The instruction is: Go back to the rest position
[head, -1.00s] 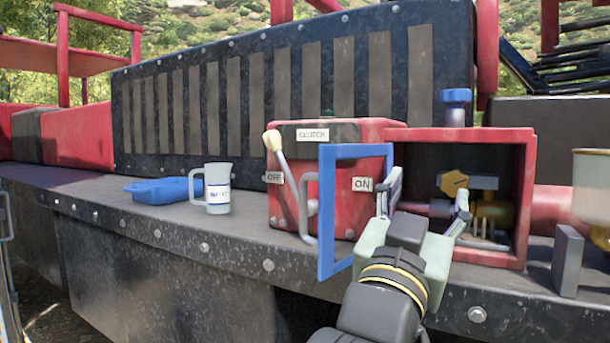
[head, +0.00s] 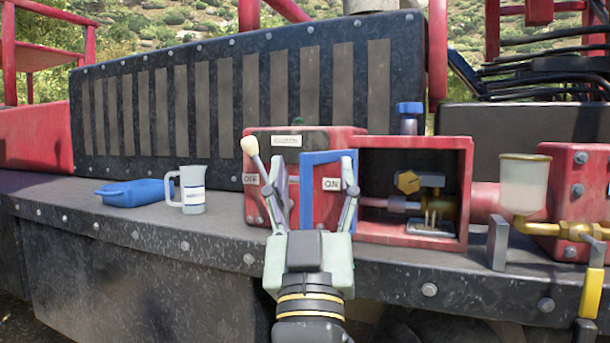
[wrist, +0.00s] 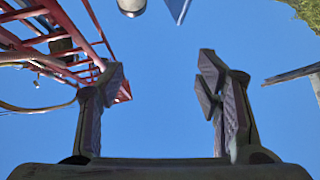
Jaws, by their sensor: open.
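My gripper (head: 316,192) is open and empty in the head view, its two fingers spread and pointing up. It shows in front of the red clutch box (head: 262,205), which has OFF and ON labels and a lever with a pale knob (head: 250,146). The gripper hides part of the box front and part of the blue-framed door (head: 318,157). In the wrist view the open fingers (wrist: 165,100) have only sky between them. The wrist view also shows a pale round end (wrist: 131,6) and a blue corner (wrist: 177,8) at the top.
To the right is an open red box (head: 466,200) with a brass valve (head: 408,182) inside. A grey plate (head: 498,243) and a clear cup (head: 523,185) stand farther right. A blue tray (head: 138,192) and a measuring jug (head: 188,190) sit left on the dark ledge (head: 190,240).

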